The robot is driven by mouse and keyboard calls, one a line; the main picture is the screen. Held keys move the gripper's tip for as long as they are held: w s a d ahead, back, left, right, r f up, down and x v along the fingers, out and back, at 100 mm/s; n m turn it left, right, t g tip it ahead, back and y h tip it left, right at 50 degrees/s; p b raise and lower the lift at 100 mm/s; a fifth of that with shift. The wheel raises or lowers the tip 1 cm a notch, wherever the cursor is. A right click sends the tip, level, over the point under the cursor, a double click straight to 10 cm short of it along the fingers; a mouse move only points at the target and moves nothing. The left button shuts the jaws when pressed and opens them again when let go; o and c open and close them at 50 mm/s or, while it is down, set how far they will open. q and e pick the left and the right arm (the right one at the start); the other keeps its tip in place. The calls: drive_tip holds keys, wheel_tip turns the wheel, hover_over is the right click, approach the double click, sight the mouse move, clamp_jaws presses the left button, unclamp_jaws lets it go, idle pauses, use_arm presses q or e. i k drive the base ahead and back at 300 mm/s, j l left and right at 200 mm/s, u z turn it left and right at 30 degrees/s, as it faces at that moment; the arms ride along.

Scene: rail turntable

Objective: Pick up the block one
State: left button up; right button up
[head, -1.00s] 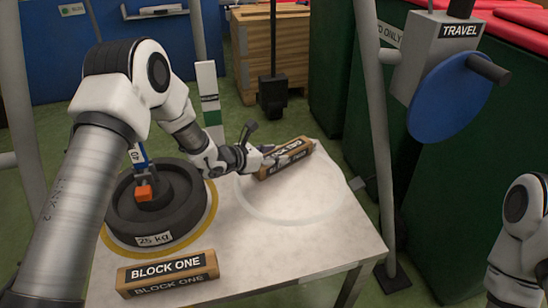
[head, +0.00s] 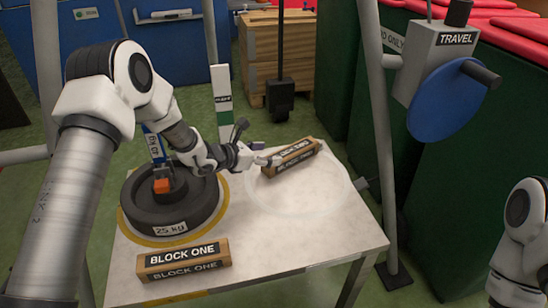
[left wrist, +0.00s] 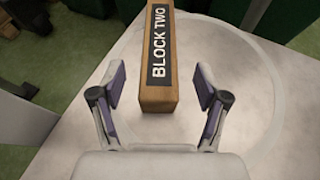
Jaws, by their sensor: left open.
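Block one (head: 184,260) is a wooden bar with a black "BLOCK ONE" label. It lies at the near left of the table in the head view. Block two (head: 291,158), a similar wooden bar, lies at the table's far side. It also shows in the left wrist view (left wrist: 157,60), labelled "BLOCK TWO". My left gripper (head: 269,157) is open at the near end of block two. In the left wrist view its fingers (left wrist: 158,90) stand apart on either side of that end, with gaps to the block. My right gripper is out of view; only part of my right arm shows.
A black 25 kg weight (head: 170,213) stands on the table (head: 290,240) inside a yellow ring, behind block one. A grey post carries a "TRAVEL" box (head: 435,55) with a blue disc at the right. The table's front right is clear.

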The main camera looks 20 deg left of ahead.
sight(191, 259)
drive_tip(key=k+l, duration=0.2)
drive_tip(key=k, duration=0.15)
drive_tip(key=k+l, duration=0.15)
drive_tip(key=k, duration=0.2)
drive_tip(key=k+l, duration=0.2)
drive_tip(key=k, duration=0.15)
